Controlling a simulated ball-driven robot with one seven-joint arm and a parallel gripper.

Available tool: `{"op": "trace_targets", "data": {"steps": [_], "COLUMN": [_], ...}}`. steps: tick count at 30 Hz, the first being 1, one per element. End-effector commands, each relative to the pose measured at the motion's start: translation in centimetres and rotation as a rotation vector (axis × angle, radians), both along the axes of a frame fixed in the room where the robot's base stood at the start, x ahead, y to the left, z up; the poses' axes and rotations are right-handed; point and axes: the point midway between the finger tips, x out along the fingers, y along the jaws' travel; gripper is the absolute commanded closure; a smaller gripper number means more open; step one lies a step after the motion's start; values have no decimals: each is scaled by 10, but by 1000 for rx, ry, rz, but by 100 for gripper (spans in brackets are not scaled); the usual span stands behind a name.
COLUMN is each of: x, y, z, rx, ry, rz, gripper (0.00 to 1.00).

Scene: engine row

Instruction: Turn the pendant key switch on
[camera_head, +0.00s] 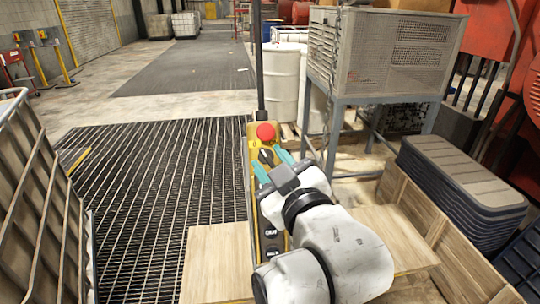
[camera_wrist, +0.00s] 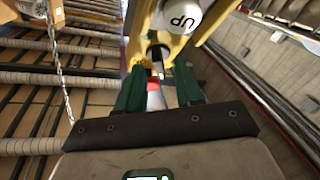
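The yellow pendant (camera_head: 255,200) hangs upright in the middle of the head view, with a red mushroom button (camera_head: 265,132) near its top. Just below the button is the black key switch (camera_head: 266,156). My gripper (camera_head: 269,158) has teal fingers, set apart on either side of the key switch. In the wrist view my gripper (camera_wrist: 162,75) shows a clear gap between its fingers. The dark key switch with a pale key (camera_wrist: 157,66) shows in that gap, beyond the fingertips. Whether a finger touches the key I cannot tell.
A grey metal unit on a stand (camera_head: 385,50) is at the right, with a white drum (camera_head: 283,80) beside it. Stacked dark lids (camera_head: 460,180) and wooden boards (camera_head: 220,262) are nearer. A wire-caged container (camera_head: 40,200) is at the left. Grating floor (camera_head: 150,190) lies between.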

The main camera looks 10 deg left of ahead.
Motion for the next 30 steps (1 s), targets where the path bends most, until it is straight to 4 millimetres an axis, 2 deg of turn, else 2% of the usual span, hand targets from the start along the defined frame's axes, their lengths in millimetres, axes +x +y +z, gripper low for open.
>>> {"op": "trace_targets", "data": {"steps": [4,13,24,30], "x": [7,8,8,8], "y": [5,5,5,5], "z": [1,0,0,0], "rx": [2,0,0,0], "ry": [-1,-1,-1,0], "rz": [1,0,0,1], "gripper": [64,65,100,100]}}
